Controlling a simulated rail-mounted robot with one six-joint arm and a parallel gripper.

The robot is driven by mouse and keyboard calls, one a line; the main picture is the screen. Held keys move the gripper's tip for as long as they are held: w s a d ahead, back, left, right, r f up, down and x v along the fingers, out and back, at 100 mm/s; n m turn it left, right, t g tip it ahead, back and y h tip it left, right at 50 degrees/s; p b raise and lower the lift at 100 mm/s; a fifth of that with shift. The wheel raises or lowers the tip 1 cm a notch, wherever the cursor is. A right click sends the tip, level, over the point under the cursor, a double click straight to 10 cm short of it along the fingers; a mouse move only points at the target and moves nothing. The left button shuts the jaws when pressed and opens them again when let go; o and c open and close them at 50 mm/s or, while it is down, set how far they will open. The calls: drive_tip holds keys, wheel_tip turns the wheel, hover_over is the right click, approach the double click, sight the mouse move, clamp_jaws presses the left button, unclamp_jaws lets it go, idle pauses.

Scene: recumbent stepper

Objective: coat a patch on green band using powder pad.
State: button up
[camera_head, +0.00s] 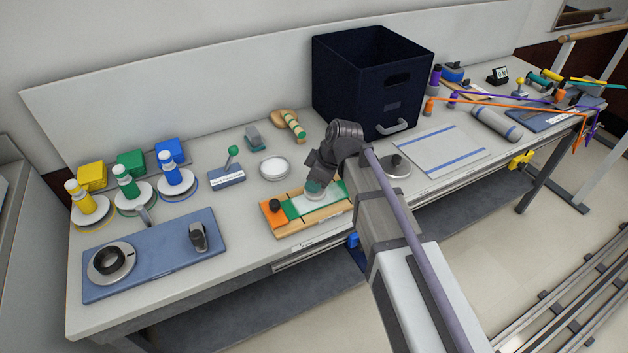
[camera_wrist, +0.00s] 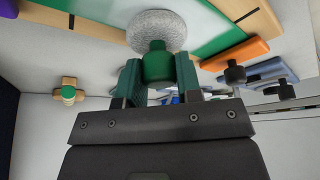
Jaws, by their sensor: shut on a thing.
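The green band (camera_head: 333,190) lies stretched along a wooden board (camera_head: 289,229) with an orange end block (camera_head: 273,213) that carries a black knob. A white strip or patch (camera_head: 303,204) shows on the band's left part. The powder pad is a round, pale, fluffy disc on a green handle; it shows in the wrist view (camera_wrist: 157,31). My gripper (camera_wrist: 158,75) is shut on the green handle, and the pad faces the green band. In the head view the pad (camera_head: 315,190) is at the band's middle, partly hidden by my wrist. I cannot tell whether it touches.
A white dish (camera_head: 275,168) and a green-knobbed tool on a labelled block (camera_head: 227,175) stand behind and left. A dark bin (camera_head: 350,80) stands at the back. A lidded round tin (camera_head: 396,166) is right of my wrist. A blue mat (camera_head: 155,262) lies at left.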

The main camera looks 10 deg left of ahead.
drive_tip(key=shift+w+d, duration=0.45)
drive_tip(key=shift+d, duration=0.2)
drive_tip(key=shift+w+d, duration=0.4)
drive_tip(key=shift+d, duration=0.2)
drive_tip(key=shift+d, duration=0.1)
drive_tip(key=shift+w+d, duration=0.4)
drive_tip(key=shift+d, duration=0.2)
drive_tip(key=shift+w+d, duration=0.4)
drive_tip(key=shift+d, duration=0.2)
drive_tip(key=shift+w+d, duration=0.25)
drive_tip(key=shift+s, duration=0.1)
